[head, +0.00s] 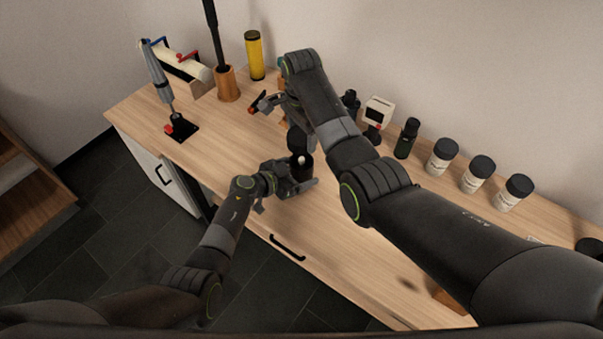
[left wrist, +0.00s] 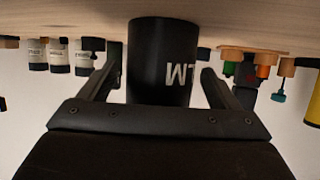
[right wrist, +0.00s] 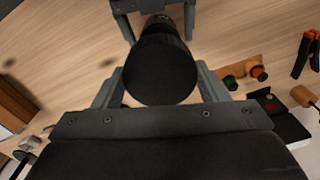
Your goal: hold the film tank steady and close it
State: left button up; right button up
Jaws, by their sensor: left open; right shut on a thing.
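The film tank (head: 305,172) is a black cylinder standing upright near the table's front edge. A pale core shows in its open mouth in the head view. In the left wrist view the tank (left wrist: 160,45) shows upside down with white letters. My left gripper (head: 299,186) is open, its fingers on both sides of the tank with visible gaps. My right gripper (head: 295,125) points down from above, shut on a black round lid (head: 296,143) just over the tank's mouth. In the right wrist view the lid (right wrist: 160,78) hides most of the tank.
White bottles with black caps (head: 475,175), a dark bottle (head: 407,138) and a white timer (head: 378,112) stand along the back. A yellow cylinder (head: 255,55) and a wooden holder (head: 226,84) stand at back left. The wooden table (head: 330,240) is clear in front, right of the tank.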

aim_at(301, 158)
pick_arm(q)
jog(key=shift+w+d+f, duration=0.2)
jog(key=shift+w+d, duration=0.15)
jog(key=shift+c, duration=0.4)
jog(key=c, duration=1.4)
jog(key=shift+o, duration=0.2)
pick_arm(e)
jog(key=shift+f, duration=2.5)
jog(key=shift+f, duration=0.9)
jog(key=shift+f, duration=0.5)
pick_arm(q)
grip_shut()
pick_arm(e)
jog(key=m, duration=0.6)
jog(key=shift+m, duration=0.4)
